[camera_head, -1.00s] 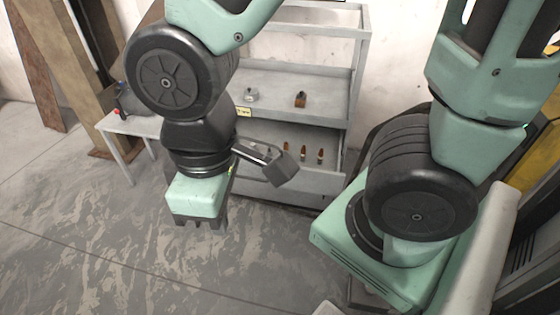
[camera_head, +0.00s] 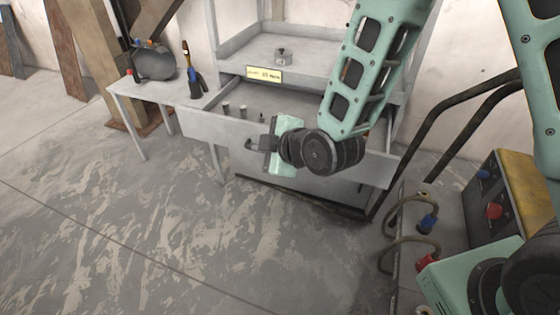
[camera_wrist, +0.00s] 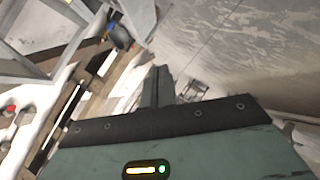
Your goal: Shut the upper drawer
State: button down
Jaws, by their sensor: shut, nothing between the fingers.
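The open drawer (camera_head: 215,129) of the grey shelf unit sticks out towards me in the head view, its front panel long and grey. I take it as the upper drawer. Several small grey pieces (camera_head: 227,109) stand inside it. My gripper (camera_head: 256,144) is in front of the middle of the panel, turned sideways with its fingers to the left. Whether it touches the panel I cannot tell. In the wrist view my fingers (camera_wrist: 157,86) are together and empty. My arm and wrist hide the drawer's right part.
A small side table (camera_head: 160,90) with a grey rounded object and a dark, blue-based tool stands left of the drawer. A yellow-and-grey box (camera_head: 510,195) with cables is at the right. A yellow label (camera_head: 264,74) is on the shelf edge above. The floor in front is clear.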

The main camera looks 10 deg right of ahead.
jog(key=w+d+f+n+t+h+b, duration=0.1)
jog(key=w+d+f+n+t+b, duration=0.1)
jog(key=d+f+t+b, duration=0.4)
jog(key=w+d+f+n+t+h+b, duration=0.1)
jog(key=w+f+n+b, duration=0.2)
jog(key=f, duration=0.5)
jog(key=shift+m, duration=0.7)
jog(key=x, duration=0.3)
jog(key=d+b+x, duration=0.1)
jog(key=x, duration=0.3)
jog(key=d+x, duration=0.1)
jog(key=x, duration=0.3)
jog(key=shift+w+d+r+b, duration=0.2)
jog(key=shift+w+r+b, duration=0.1)
jog(key=shift+w+b, duration=0.05)
jog(key=shift+w+d, duration=0.3)
jog(key=shift+w, duration=0.25)
